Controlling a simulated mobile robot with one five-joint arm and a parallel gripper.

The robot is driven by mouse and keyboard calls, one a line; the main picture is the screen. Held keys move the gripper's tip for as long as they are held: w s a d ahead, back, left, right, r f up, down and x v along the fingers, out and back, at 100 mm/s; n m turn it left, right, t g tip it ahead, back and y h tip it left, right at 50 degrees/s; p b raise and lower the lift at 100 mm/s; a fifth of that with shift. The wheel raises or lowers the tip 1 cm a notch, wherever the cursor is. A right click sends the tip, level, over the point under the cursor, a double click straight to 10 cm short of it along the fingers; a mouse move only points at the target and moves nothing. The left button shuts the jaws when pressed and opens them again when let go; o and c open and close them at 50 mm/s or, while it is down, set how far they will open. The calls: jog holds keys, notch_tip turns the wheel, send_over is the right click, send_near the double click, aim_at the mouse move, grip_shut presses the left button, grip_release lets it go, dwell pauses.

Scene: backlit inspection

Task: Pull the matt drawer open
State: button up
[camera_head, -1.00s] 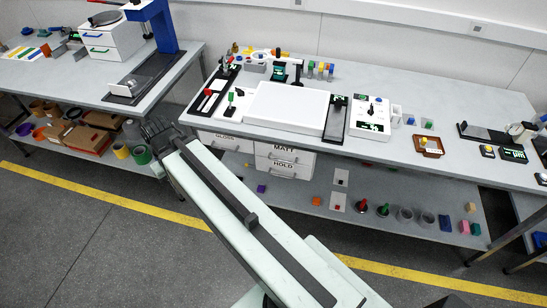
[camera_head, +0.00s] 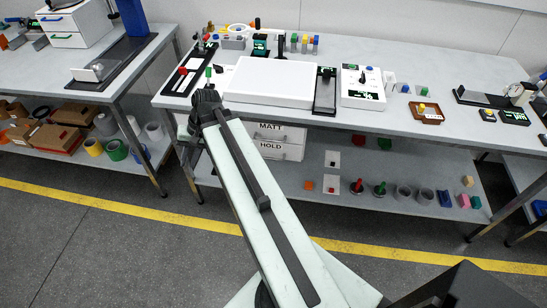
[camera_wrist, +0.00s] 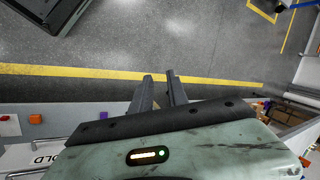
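The matt drawer (camera_head: 291,133), white and labelled MATT, is under the bench top in the head view. It looks shut, and my arm covers its left part. The HOLD drawer (camera_head: 290,152) is directly below it. My gripper (camera_head: 207,92) shows end-on in the head view, left of and higher in the picture than the matt drawer, at the bench's front edge. In the wrist view my gripper (camera_wrist: 159,76) has its two dark fingers apart with nothing between them, over the floor. A HOLD label (camera_wrist: 46,158) shows at lower left there.
The bench top (camera_head: 440,150) holds a white panel (camera_head: 270,80) and several instruments. A lower shelf (camera_head: 330,195) carries small blocks and cups. A second bench (camera_head: 60,75) stands at left. The grey floor (camera_head: 120,240) in front is clear, with a yellow line (camera_head: 190,217).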

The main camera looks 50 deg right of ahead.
jog(key=d+f+m+t+y+b, duration=0.2)
jog(key=d+f+m+t+b, duration=0.25)
jog(key=d+f+b, duration=0.55)
jog(key=m+t+h+b, duration=0.3)
jog(key=m+t+b, duration=0.7)
jog(key=b, duration=0.5)
send_near(276, 141)
jog(key=w, duration=0.1)
jog(key=w+g, duration=0.1)
jog(key=w, duration=0.1)
jog(key=shift+w+a+r+m+g, duration=0.2)
jog(key=shift+w+a+m+g, duration=0.05)
jog(key=shift+w+m, duration=0.1)
jog(key=b+x, duration=0.2)
jog(key=x, duration=0.6)
jog(key=shift+s, duration=0.1)
grip_shut()
